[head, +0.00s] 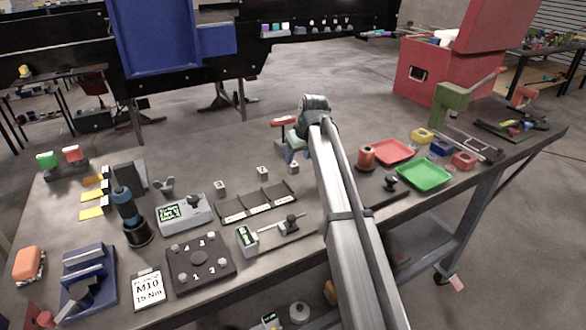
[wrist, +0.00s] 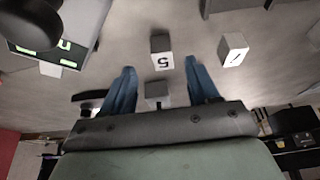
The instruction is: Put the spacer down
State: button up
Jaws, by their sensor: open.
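My gripper (head: 292,152) is above the table, left of the red and green trays, partly hidden by my arm. In the wrist view its two blue fingers (wrist: 161,85) are spread open. A small plain grey block (wrist: 157,91) shows between the fingers with a gap on each side. Just beyond it is a grey block marked 5 (wrist: 162,52), and to the right another numbered block (wrist: 233,50). In the head view small grey blocks stand near the gripper (head: 293,168), to its left (head: 262,172) and farther left (head: 220,187). I cannot tell which is the spacer.
A dark sectioned strip (head: 257,203) lies in front of the blocks. A grey device with a green display (head: 184,214) is left of it. Bare table surrounds the blocks.

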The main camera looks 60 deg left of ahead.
aim_at(293, 164)
jog(key=shift+a+x, duration=0.15)
jog(key=shift+x, duration=1.15)
jog(key=shift+a+x, duration=0.15)
jog(key=shift+x, duration=1.1)
jog(key=shift+s+r, duration=0.1)
jog(key=shift+s, duration=0.05)
grip_shut()
notch_tip(293, 164, up, 10)
